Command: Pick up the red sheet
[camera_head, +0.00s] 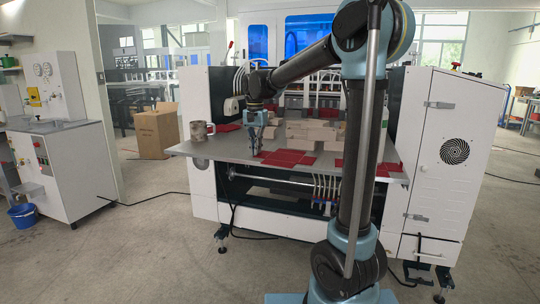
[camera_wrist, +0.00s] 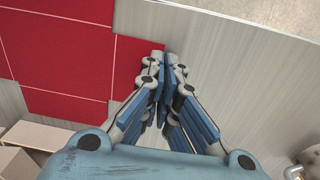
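Several red sheets lie flat on the grey table. In the wrist view, a group of red sheets (camera_wrist: 65,55) with thin pale seams fills the upper left. A narrower red sheet (camera_wrist: 128,62) reaches right, up to my fingertips. The same front group of red sheets (camera_head: 288,158) shows in the head view, right beside my gripper (camera_head: 255,151), which points down at the table. In the wrist view, the fingertips of my gripper (camera_wrist: 168,62) are together at that sheet's right end. The fingers hide this end, and I see no sheet held between them.
Stacks of pale boxes (camera_head: 312,132) stand behind the sheets. A mug (camera_head: 198,132) stands at the table's left end. More red sheets (camera_head: 386,169) lie at the right, partly behind my arm. The grey table (camera_head: 225,148) has bare surface left of my gripper.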

